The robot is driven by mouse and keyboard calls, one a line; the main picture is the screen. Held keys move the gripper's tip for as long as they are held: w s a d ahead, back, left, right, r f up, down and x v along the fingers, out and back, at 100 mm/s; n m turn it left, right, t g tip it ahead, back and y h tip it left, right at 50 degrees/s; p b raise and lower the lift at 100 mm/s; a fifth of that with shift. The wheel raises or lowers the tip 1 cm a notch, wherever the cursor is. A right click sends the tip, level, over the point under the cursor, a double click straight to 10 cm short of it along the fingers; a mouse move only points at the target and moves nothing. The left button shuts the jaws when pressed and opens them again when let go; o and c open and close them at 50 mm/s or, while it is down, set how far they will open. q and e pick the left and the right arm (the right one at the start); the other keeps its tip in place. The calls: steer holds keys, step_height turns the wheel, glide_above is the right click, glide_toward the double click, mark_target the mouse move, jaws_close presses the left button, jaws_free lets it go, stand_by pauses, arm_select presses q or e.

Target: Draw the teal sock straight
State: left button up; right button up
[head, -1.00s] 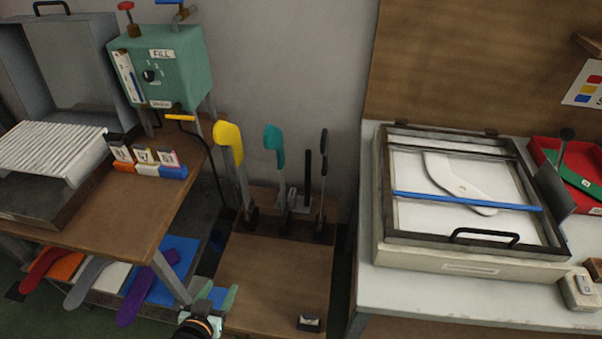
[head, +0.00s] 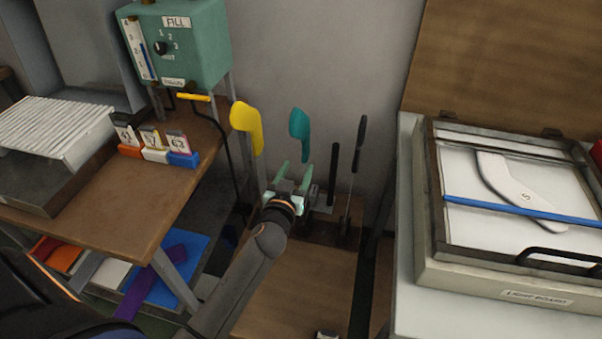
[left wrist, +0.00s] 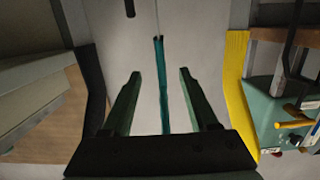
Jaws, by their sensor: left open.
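The teal sock (head: 299,123) hangs on an upright form at the back of the low wooden stand, its foot part at the top. In the left wrist view the teal sock (left wrist: 162,85) shows edge-on as a narrow strip between the fingers. My left gripper (head: 293,177) is open and empty, just below and in front of the sock in the head view. Its green fingertips (left wrist: 158,74) lie on either side of the sock in the left wrist view; I cannot tell the depth between them. My right gripper is not in view.
A yellow sock (head: 247,128) on its form stands left of the teal one, and a dark form (head: 357,150) stands to the right. A light board (head: 430,250) is at right. A table with a green fill box (head: 180,45) is at left. The stand's front (head: 290,290) is largely clear.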

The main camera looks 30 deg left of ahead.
mark_target(303, 156)
arm_select(q)
steer(key=b+x, duration=0.1)
steer(key=x, duration=0.5)
steer(key=shift+b+x, duration=0.55)
steer(key=shift+x, duration=0.55)
steer(key=shift+c, duration=0.3)
jaws_close()
steer(key=shift+f, duration=0.2)
steer(key=shift+s+f, duration=0.1)
steer(key=shift+f, duration=0.05)
stand_by(0.5)
